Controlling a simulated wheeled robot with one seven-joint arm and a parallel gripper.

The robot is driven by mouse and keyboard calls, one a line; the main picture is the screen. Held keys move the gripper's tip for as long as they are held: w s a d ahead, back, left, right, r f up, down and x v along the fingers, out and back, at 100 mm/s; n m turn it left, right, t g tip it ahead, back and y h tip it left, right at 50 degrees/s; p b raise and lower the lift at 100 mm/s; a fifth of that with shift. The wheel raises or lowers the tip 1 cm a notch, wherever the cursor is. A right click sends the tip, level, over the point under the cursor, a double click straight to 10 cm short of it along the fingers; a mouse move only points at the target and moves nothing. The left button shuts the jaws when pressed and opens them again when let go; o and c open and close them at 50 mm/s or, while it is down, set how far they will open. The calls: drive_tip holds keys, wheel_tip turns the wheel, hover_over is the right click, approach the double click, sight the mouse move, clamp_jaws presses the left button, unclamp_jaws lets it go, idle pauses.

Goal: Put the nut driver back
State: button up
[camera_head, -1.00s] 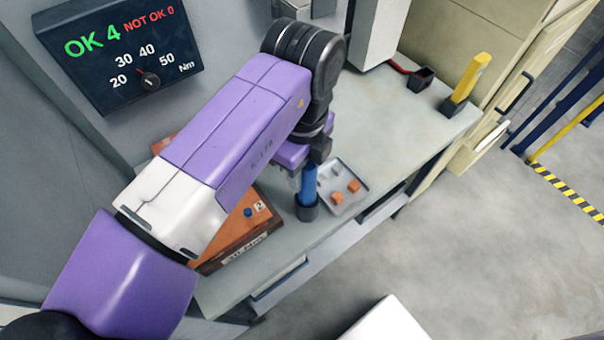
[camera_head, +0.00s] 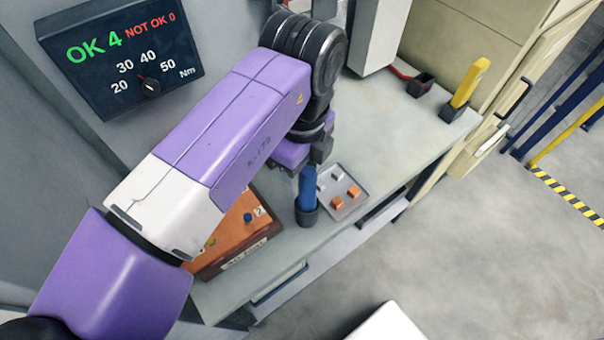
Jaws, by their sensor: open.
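A blue-handled tool (camera_head: 308,187), which looks like the nut driver, stands upright in a dark round holder (camera_head: 307,217) near the front edge of the bench. My gripper (camera_head: 303,172) is open at the top of the blue handle, partly hidden behind it and my wrist. I cannot tell whether its fingers touch the handle. A yellow-handled tool (camera_head: 470,82) stands tilted in another dark holder (camera_head: 452,111) at the bench's far right end.
A grey tray (camera_head: 351,205) with orange and pale pieces lies just right of the blue tool. An orange-brown box (camera_head: 236,236) with buttons is on the left, partly behind my arm. A dark display (camera_head: 120,55) reads OK 4, NOT OK 0. The bench (camera_head: 395,135) is clear toward the right.

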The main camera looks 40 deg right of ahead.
wheel_tip(320, 180, up, 11)
drive_tip(key=shift+f, duration=0.2)
drive_tip(key=shift+d, duration=0.1)
